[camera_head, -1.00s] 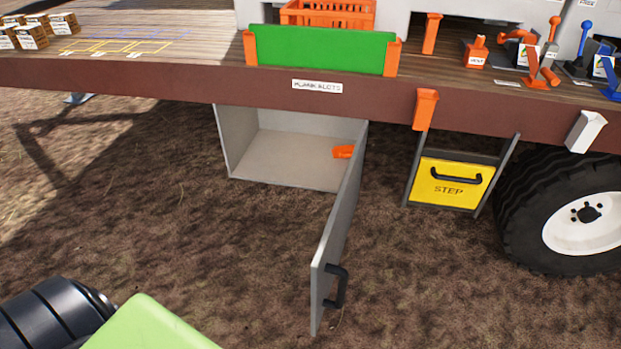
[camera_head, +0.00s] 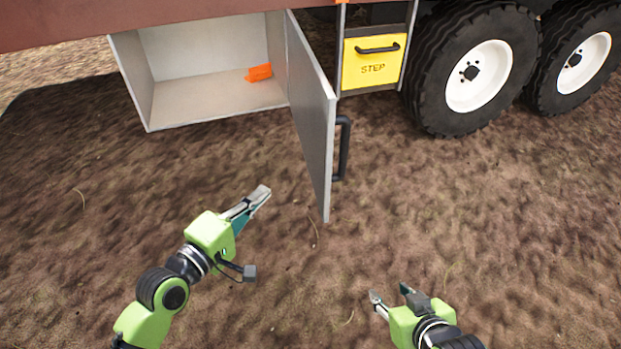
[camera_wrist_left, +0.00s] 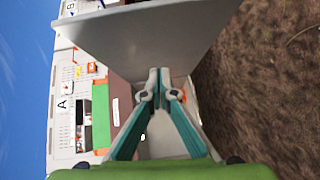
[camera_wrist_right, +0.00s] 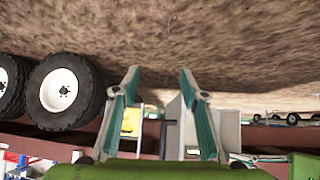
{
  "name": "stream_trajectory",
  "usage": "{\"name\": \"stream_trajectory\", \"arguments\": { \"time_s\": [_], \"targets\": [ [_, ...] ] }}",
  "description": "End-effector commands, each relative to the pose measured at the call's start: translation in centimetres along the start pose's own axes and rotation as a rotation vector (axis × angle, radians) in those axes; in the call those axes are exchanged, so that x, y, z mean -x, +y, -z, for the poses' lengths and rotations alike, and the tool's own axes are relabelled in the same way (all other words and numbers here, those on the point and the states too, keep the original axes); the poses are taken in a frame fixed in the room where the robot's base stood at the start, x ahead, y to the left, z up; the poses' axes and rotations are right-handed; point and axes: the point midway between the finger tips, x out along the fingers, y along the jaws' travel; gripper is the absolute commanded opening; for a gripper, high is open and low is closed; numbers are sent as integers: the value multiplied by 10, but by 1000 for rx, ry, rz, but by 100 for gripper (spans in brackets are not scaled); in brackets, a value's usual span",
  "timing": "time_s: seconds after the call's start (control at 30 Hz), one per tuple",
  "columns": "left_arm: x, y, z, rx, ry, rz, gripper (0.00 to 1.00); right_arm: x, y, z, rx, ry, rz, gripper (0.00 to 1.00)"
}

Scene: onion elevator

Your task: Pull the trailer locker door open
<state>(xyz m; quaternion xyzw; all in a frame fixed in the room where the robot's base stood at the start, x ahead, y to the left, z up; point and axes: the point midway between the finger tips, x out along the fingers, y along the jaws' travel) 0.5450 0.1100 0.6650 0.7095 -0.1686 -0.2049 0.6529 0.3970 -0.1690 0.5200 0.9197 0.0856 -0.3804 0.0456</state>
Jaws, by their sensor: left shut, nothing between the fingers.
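The grey locker door (camera_head: 312,110) stands swung wide open, jutting out from the locker (camera_head: 205,95) under the trailer. Its black handle (camera_head: 343,150) is on the door's right-hand face, near the free edge. My left gripper (camera_head: 262,193) is shut and empty, left of the door and in front of the locker opening, apart from the handle. In the left wrist view the door's inner face (camera_wrist_left: 150,38) fills the top, beyond the shut fingers (camera_wrist_left: 158,85). My right gripper (camera_head: 391,292) is open and empty, low in the head view, nearer than the door and to its right.
An orange object (camera_head: 259,73) lies inside the locker. A yellow step panel (camera_head: 372,62) hangs right of the door, with trailer wheels (camera_head: 475,70) beyond it. The brown trailer edge (camera_head: 60,25) overhangs the locker. Bare ground in front is free.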

Motion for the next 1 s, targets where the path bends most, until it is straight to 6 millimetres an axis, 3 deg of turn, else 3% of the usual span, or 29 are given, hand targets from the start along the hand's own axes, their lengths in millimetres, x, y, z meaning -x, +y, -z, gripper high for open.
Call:
{"name": "stream_trajectory", "arguments": {
  "time_s": [0.1,0.27,0.47,0.8,1.0],
  "targets": [
    [4,20,-12,45,-34,-55,0,11,0,8,0,32,0,40],
    [-2,32,-16,66,-45,-76,0,17,-1,19,0,63,1,40],
    [-34,34,-17,65,-44,-77,0,15,-4,44,2,171,7,40],
    [-97,38,-20,64,-45,-74,0,26,-13,113,3,481,26,40],
    [-114,40,-42,64,-45,-73,0,38,-16,139,2,609,33,40]
  ]
}}
